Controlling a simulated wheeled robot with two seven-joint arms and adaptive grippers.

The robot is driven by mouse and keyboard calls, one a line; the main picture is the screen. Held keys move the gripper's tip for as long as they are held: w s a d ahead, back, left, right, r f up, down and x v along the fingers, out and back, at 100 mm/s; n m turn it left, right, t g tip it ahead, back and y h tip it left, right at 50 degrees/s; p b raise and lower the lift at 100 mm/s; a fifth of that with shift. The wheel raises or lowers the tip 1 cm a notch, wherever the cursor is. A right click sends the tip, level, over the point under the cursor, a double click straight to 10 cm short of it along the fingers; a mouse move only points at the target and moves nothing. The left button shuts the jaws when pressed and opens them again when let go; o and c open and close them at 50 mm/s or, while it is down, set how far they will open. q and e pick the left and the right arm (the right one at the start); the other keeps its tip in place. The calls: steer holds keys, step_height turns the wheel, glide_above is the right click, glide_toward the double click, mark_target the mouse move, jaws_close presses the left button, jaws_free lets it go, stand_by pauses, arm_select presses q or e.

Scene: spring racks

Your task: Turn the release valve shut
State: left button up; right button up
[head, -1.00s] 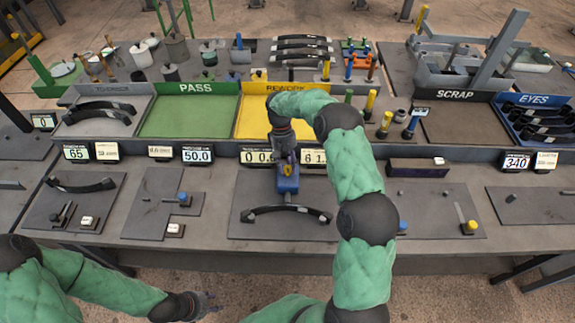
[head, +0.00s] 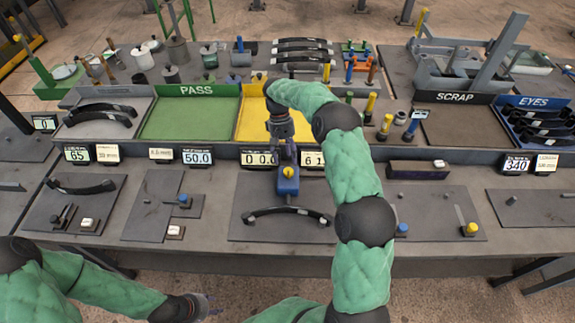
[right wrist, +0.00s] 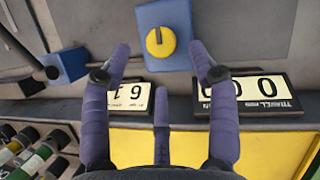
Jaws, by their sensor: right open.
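A yellow round knob with a dark slot (head: 288,172) sits on a blue block (head: 287,187) at the middle of the bench; I take it for the valve. It also shows in the right wrist view as the knob (right wrist: 161,41) on the block (right wrist: 180,14). My right gripper (head: 286,153) is just behind the block in the head view. In the right wrist view its purple fingers (right wrist: 160,50) are spread, with the knob framed between and beyond the tips, apparently untouched. My left gripper (head: 209,303) hangs low at the front, too small to read.
A black curved handle (head: 288,214) lies on the plate in front of the block. Displays (head: 260,159) stand behind it, before the yellow REWORK tray (head: 255,125) and green PASS tray (head: 190,118). A blue block with a dark rod (right wrist: 66,64) is at left in the wrist view.

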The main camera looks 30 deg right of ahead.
steer(key=v, duration=0.6)
steer(key=shift+r, duration=0.3)
steer(key=shift+w, duration=0.1)
